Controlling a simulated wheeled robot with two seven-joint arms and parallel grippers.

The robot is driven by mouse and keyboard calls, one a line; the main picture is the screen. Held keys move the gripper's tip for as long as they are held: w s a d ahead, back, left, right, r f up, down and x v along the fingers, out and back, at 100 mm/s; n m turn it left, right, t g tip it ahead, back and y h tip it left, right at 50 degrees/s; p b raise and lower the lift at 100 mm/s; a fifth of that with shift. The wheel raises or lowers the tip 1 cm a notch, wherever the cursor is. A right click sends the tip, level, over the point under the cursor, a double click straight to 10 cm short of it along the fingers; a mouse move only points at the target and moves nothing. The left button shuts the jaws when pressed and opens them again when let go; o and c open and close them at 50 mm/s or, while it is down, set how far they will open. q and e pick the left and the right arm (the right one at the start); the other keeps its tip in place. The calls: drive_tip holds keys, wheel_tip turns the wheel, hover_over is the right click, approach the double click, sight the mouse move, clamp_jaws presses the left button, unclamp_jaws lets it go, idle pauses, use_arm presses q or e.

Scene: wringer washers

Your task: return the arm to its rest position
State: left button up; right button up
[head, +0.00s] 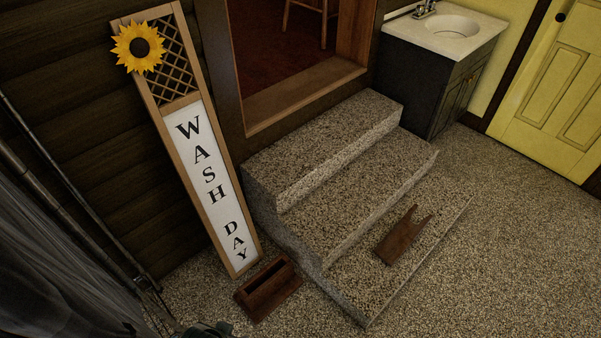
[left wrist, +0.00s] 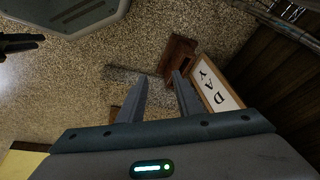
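My left gripper (left wrist: 162,80) shows in the left wrist view with its two grey fingers apart and nothing between them. Speckled floor lies beyond the fingertips. In the head view, only a small dark part at the bottom edge, left of centre, may belong to this gripper; its fingers cannot be made out there. A dark pronged shape (left wrist: 20,43) at the left edge of the left wrist view may be my right gripper. It is cut off by the frame, and its opening cannot be judged. The head view shows no right gripper.
A brown wooden box (head: 268,288) stands by the foot of the WASH DAY sign (head: 213,185). Stone steps (head: 325,170) hold a forked brown board (head: 403,237). A sink cabinet (head: 435,85) and yellow door (head: 555,95) stand behind. Floor at right is clear.

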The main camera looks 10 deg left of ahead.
use_arm(q)
drive_tip(key=s+f, duration=0.4)
drive_tip(key=f, duration=1)
drive_tip(key=s+d+f, duration=0.1)
drive_tip(key=s+f, duration=0.4)
drive_tip(key=f, duration=0.9)
drive_tip(key=shift+f+m+t+h, duration=0.3)
drive_tip(key=shift+f+t+h, duration=0.1)
drive_tip(key=shift+c, duration=0.3)
